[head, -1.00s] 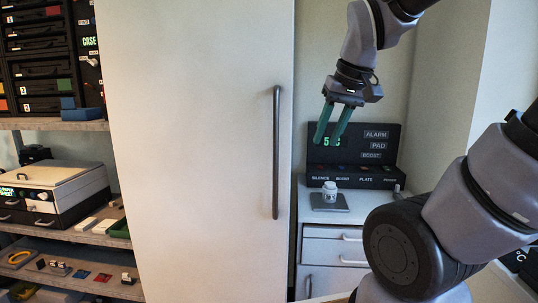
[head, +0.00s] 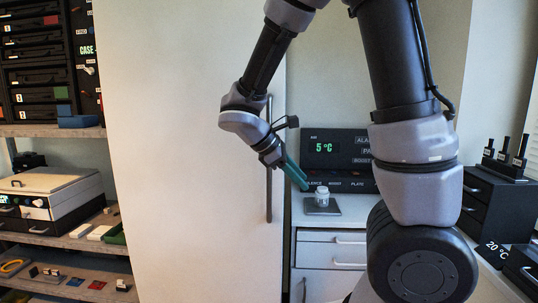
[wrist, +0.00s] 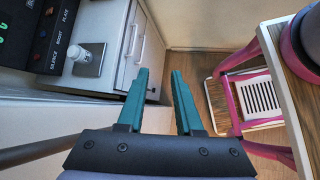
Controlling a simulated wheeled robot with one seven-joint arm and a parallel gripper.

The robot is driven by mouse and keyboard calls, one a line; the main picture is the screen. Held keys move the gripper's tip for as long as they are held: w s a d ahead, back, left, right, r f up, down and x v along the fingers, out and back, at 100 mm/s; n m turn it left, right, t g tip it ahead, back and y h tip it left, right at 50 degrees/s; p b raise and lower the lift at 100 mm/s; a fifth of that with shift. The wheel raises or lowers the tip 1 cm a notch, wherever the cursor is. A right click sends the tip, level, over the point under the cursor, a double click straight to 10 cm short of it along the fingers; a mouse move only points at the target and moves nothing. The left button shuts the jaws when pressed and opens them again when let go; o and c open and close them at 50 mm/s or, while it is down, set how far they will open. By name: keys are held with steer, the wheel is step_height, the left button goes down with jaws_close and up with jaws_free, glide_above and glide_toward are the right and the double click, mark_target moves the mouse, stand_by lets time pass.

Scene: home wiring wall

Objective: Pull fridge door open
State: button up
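The fridge door (head: 180,150) is a tall white panel in the middle of the head view, and it looks closed. In the wrist view the handle (wrist: 35,151) is a dark bar at the lower left, outside the fingers. My gripper (head: 303,187) has teal fingers pointing down and right, to the right of the handle. In the wrist view my gripper (wrist: 160,72) is open, with nothing between the fingers.
A counter with drawers (head: 330,249) stands right of the fridge, holding a white jar (head: 322,196) on a grey plate and a black panel (head: 338,150) reading 5 °C. Shelves (head: 60,131) stand at left. A pink-framed stand (wrist: 233,115) is at right in the wrist view.

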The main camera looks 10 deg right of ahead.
steer(key=w+a+r+n+t+h, duration=0.2)
steer(key=w+a+n+t+h, duration=0.1)
steer(key=a+n+t, duration=0.3)
steer(key=w+a+r+n+t+h, duration=0.1)
steer(key=w+a+n+t+h, duration=0.25)
steer(key=a+n, duration=0.3)
steer(key=w+x, duration=0.1)
steer(key=x, duration=0.9)
steer(key=shift+a+m+t+y, duration=0.35)
steer(key=shift+y, duration=0.1)
jaws_close()
